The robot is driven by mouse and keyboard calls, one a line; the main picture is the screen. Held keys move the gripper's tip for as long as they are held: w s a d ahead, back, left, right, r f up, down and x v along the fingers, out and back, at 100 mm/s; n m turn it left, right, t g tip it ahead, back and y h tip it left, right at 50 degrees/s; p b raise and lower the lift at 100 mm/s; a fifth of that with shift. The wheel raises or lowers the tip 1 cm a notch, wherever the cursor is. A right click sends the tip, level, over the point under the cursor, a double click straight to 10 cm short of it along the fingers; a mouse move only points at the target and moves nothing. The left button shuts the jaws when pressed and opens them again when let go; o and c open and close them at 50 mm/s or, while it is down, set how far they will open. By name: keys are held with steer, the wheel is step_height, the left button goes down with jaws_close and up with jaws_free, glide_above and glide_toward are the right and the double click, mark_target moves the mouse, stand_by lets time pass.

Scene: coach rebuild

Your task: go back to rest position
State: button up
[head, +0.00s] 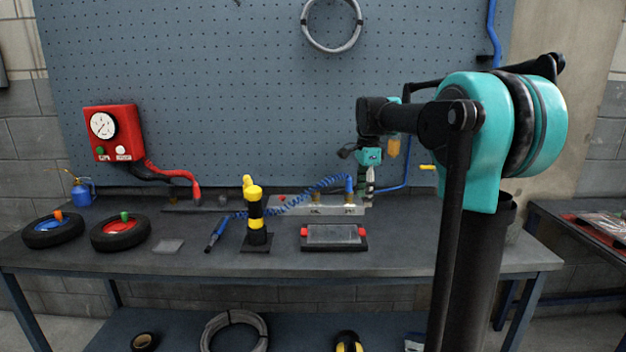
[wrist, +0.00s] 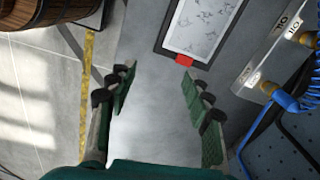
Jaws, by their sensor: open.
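My gripper (head: 370,184) hangs over the right part of the workbench (head: 200,257) in the head view, fingers pointing down. In the wrist view my gripper (wrist: 158,98) has its green-padded fingers spread wide, with only bare grey bench top between them. Nothing is held. A shallow tray with a clear top and red ends (head: 334,235) lies on the bench to the left of my gripper. It also shows at the top of the wrist view (wrist: 199,30), apart from the fingers.
A labelled air block (head: 318,210) with a blue coiled hose stands behind the tray. A black-and-yellow post (head: 254,225), a blue air tool (head: 215,236), two small wheels (head: 55,231) (head: 121,232) and a red gauge box (head: 110,132) are further left. The bench's front right is clear.

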steer(key=s+d+f+n+t, duration=0.1)
steer(key=s+f+n+t, duration=0.1)
steer(key=s+f+n, duration=0.6)
steer(key=s+d+f+n+t, duration=0.1)
steer(key=s+f+n, duration=0.7)
steer(key=s+f, duration=1)
steer(key=shift+s+d+t, duration=0.4)
steer(key=shift+s+d, duration=0.25)
steer(key=shift+d, duration=0.15)
steer(key=shift+c, duration=0.2)
